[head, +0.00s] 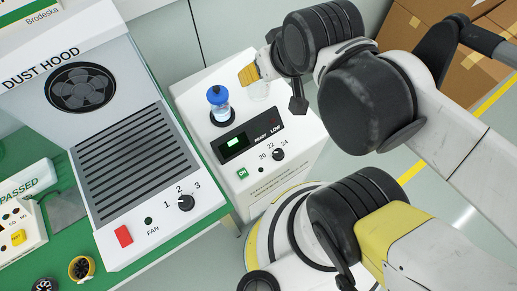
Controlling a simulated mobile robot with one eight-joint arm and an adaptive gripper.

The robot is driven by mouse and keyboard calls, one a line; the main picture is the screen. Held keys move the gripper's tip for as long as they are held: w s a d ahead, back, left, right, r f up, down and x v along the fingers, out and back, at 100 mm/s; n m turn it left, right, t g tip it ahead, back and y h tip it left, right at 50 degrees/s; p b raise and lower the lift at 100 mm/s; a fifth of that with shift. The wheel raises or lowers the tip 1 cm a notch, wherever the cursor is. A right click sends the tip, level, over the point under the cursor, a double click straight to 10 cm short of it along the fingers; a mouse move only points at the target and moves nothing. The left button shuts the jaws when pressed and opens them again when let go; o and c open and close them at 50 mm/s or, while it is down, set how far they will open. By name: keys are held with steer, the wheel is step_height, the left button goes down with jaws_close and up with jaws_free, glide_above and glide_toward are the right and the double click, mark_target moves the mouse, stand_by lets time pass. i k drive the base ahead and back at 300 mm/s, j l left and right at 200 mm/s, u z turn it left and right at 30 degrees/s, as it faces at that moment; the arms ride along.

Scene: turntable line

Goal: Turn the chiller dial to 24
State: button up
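The chiller (205,83) is a white box in the middle of the head view, with a dark display panel on its sloped front. Its dial (278,155) is a small black knob below that panel, with marks 20, 22 and 24 around it. The knob's exact pointing is too small to read. My gripper (274,90) is above the chiller's back right part, up and away from the dial and not touching it. Its two fingers look spread apart, one with a yellow-orange tip, with nothing held between them.
A blue-capped vial (219,98) stands in a dark holder on the chiller. A green ON button (242,174) is left of the dial. The dust hood (120,225) with its fan knob (185,202) stands close at left. Cardboard boxes (400,22) are at the back right.

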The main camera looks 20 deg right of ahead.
mark_target(278, 154)
steer(key=k+j+u, duration=0.1)
steer(key=k, duration=0.3)
steer(key=k+j, duration=0.2)
steer(key=k, duration=0.15)
steer(key=k+j+u, duration=0.15)
steer(key=k, duration=0.25)
